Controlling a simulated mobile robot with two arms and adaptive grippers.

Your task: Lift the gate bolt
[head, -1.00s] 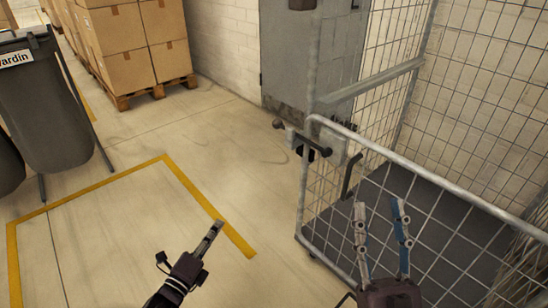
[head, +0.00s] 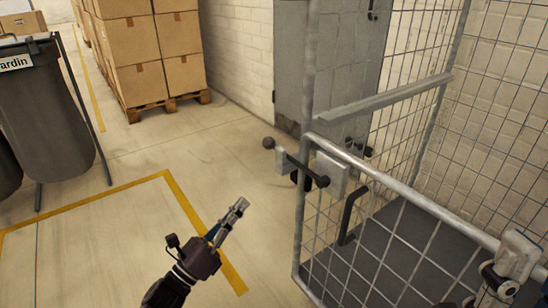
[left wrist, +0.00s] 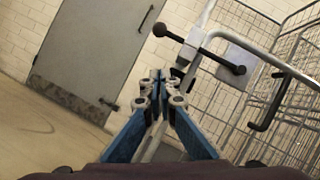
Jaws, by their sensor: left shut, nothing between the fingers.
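The gate bolt (head: 302,166) is a dark bar with a round knob at each end, lying across a pale bracket on the top corner of the wire cage gate. It also shows in the left wrist view (left wrist: 205,50), beyond my fingertips. My left gripper (head: 240,205) is shut and empty, below and left of the bolt and apart from it; its blue-sided fingers meet in the left wrist view (left wrist: 161,88). Part of what looks like my right gripper (head: 515,258) shows at the lower right edge, by the cage's top rail; its fingers cannot be made out clearly.
The wire cage (head: 385,168) with a dark floor (head: 400,245) fills the right side. A grey door (head: 345,60) stands behind. Stacked cartons (head: 150,45) on a pallet and a dark bag stand (head: 45,110) are at the left. The floor before the gate is clear.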

